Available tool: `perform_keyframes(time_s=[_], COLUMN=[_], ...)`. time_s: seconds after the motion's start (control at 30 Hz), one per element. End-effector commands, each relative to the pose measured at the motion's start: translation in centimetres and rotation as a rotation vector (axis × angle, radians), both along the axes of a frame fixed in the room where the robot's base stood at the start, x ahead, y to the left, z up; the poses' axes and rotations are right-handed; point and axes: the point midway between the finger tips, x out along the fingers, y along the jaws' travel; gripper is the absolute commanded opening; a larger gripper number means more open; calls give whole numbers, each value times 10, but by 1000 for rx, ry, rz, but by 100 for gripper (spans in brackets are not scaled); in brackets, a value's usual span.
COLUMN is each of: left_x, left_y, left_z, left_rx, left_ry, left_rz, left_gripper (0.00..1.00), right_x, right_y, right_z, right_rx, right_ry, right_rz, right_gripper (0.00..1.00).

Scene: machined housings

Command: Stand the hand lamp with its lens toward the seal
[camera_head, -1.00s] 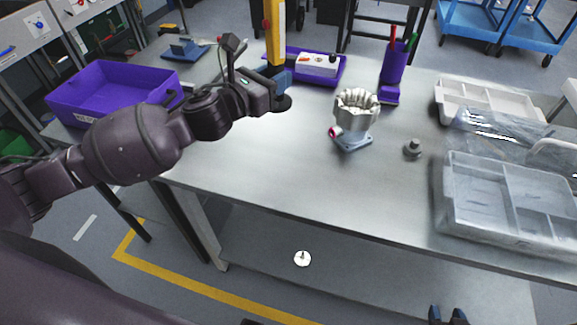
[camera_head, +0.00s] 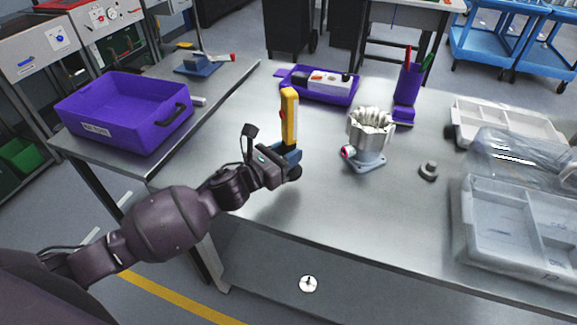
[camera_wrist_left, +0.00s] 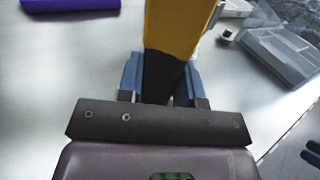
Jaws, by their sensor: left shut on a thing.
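The hand lamp (camera_head: 290,117) is yellow with a pale strip on its right side and stands about upright in my left gripper (camera_head: 288,156). The blue fingers are shut around its lower part; they also show in the left wrist view (camera_wrist_left: 165,85). Its bottom end is hidden, so I cannot tell whether it touches the table. To its right, apart from it, stands the metal housing (camera_head: 370,132) on a grey-blue base. A red-and-white ring (camera_head: 348,152), perhaps the seal, is on its left side.
A purple bin (camera_head: 125,115) is at the left. A purple tray (camera_head: 320,88) and a purple pen cup (camera_head: 408,85) stand behind. A small grey part (camera_head: 428,170) and clear trays (camera_head: 515,215) lie at the right. The table front between lamp and housing is clear.

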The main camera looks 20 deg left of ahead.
Motion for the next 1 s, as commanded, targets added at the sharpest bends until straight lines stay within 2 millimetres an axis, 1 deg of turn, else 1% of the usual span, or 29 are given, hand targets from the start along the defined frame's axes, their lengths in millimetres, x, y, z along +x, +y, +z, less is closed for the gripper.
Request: perform_keyframes(time_s=[0.13, 0.3, 0.4, 0.67, 0.8, 0.83, 0.9, 1.0], left_x=[0, 0, 0, 0, 0, 0, 0, 0], left_y=[0, 0, 0, 0, 0, 0, 0, 0], left_z=[-9, -35, -43, -42, -46, -46, -45, -45], left_rx=[-1, -3, -2, 0, 0, 0, 0, 0], left_ry=[0, 4, 1, -2, -2, -1, -1, -1], left_rz=[1, 1, 2, 0, 0, 0, 0, 0], left_gripper=[0, 0, 0, 0, 0, 35, 45, 59], right_x=[0, -1, -2, -1, -1, -1, -1, -1], right_y=[0, -1, -1, -1, -1, -1, -1, 0], right_z=[0, -6, -8, -5, -8, -7, -7, -6], right_rx=[-2, -5, -4, -5, -4, -4, -4, -4], right_ry=[-2, 4, 9, 4, 6, 5, 5, 4], right_rz=[2, 4, 4, 4, 5, 5, 5, 5], right_gripper=[43, 43, 43, 43, 43, 43, 43, 43])
